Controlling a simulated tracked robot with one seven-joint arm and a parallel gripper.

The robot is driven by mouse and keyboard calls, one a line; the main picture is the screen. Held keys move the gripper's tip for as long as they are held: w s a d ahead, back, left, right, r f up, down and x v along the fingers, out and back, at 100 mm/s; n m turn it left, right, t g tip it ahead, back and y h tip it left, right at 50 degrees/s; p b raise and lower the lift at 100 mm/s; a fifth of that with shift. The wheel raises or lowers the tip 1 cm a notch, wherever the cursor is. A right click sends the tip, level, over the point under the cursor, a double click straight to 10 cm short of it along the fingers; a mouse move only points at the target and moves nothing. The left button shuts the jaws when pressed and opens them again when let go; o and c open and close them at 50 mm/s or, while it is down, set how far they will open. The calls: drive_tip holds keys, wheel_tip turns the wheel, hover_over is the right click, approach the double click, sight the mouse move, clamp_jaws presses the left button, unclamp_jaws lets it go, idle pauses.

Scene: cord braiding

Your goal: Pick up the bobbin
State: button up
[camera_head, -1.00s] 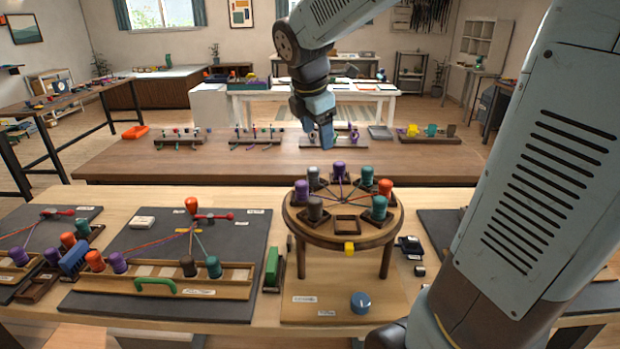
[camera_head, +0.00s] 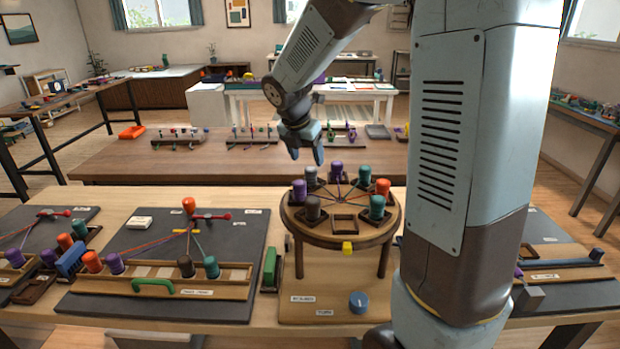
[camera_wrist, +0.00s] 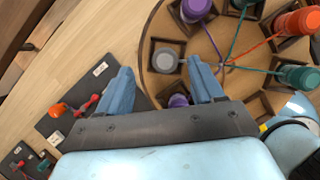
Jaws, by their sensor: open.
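A round wooden braiding stand (camera_head: 290,222) holds several bobbins around its rim, with cords running to the centre. They include a grey bobbin (camera_head: 310,175), a purple bobbin (camera_head: 336,170), a teal bobbin (camera_head: 364,175), an orange bobbin (camera_head: 382,187), a front teal bobbin (camera_head: 376,206), a dark brown bobbin (camera_head: 312,208) and a left purple bobbin (camera_head: 299,190). My gripper (camera_head: 306,157) is open and empty above the stand's back left. In the wrist view the grey bobbin (camera_wrist: 164,60) appears between and just beyond my fingertips (camera_wrist: 164,80); a purple bobbin (camera_wrist: 178,101) is partly hidden by my gripper.
The front holder (camera_head: 343,224) on the stand is empty. A dark mat (camera_head: 130,240) at left carries a rack with several bobbins (camera_head: 210,267). A green block (camera_head: 269,268) and a blue knob (camera_head: 358,301) stand nearby. A brown table (camera_head: 200,165) lies behind.

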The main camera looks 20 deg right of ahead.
sight(310, 168)
drive_tip(key=shift+s+x, duration=0.2)
drive_tip(key=shift+x, duration=1.2)
drive_tip(key=shift+s+x, duration=0.2)
drive_tip(key=shift+x, duration=1.2)
drive_tip(key=shift+f, duration=0.15)
drive_tip(key=c, duration=1.1)
drive_tip(key=shift+c, duration=0.2)
